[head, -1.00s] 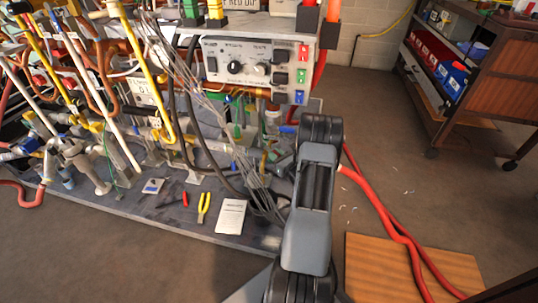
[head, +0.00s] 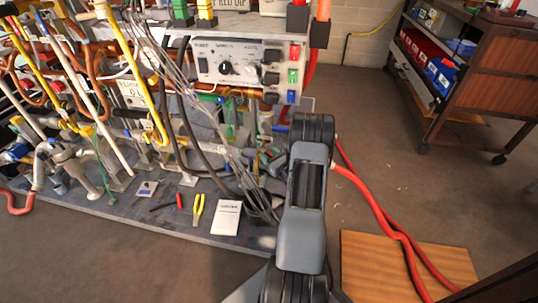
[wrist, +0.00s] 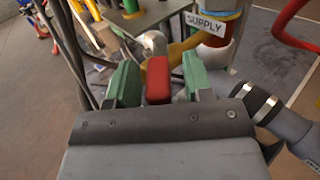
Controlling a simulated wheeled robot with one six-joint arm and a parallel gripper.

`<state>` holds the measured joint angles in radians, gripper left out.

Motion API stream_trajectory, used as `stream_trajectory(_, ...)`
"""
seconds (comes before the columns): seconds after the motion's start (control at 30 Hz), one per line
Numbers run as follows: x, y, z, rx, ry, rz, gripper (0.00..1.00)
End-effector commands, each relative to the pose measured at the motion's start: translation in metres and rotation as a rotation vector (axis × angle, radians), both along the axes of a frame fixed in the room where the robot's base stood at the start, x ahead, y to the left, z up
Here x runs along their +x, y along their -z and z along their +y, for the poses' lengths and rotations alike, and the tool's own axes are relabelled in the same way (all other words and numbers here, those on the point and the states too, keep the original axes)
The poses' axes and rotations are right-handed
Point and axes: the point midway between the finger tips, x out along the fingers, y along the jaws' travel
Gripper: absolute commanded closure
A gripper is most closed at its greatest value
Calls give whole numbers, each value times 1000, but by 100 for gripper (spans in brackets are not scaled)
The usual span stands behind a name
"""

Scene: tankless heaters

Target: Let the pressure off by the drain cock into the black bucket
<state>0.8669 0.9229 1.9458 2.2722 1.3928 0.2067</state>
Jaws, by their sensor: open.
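My gripper (wrist: 160,86) shows in the wrist view with two green fingers standing apart. A red block-like piece (wrist: 158,80) sits between them, with a narrow gap on each side; it may be the cock's handle, but I cannot tell. Just beyond it are a yellow pipe (wrist: 184,50), a round silver fitting (wrist: 153,42) and a white label reading SUPPLY (wrist: 212,24). In the head view my arm hides the gripper. I cannot make out the drain cock or the black bucket for certain in either view.
In the head view, a dark bench (head: 185,222) carries pipes, a control box (head: 235,62), yellow pliers (head: 198,209) and a white booklet (head: 227,217). Red hoses (head: 372,198) cross the floor and a wooden board (head: 375,262). A brown cart (head: 480,85) stands at right.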

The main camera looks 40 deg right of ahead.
Motion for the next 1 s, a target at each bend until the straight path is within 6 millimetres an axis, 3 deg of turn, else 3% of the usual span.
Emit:
stream_trajectory(0.17,-20,-1,-1,3,4,2,53)
stream_trajectory(0.6,-106,-1,1,3,5,1,53)
stream_trajectory(0.8,-128,-1,1,1,3,0,53)
stream_trajectory(1.0,-136,0,2,0,1,0,53)
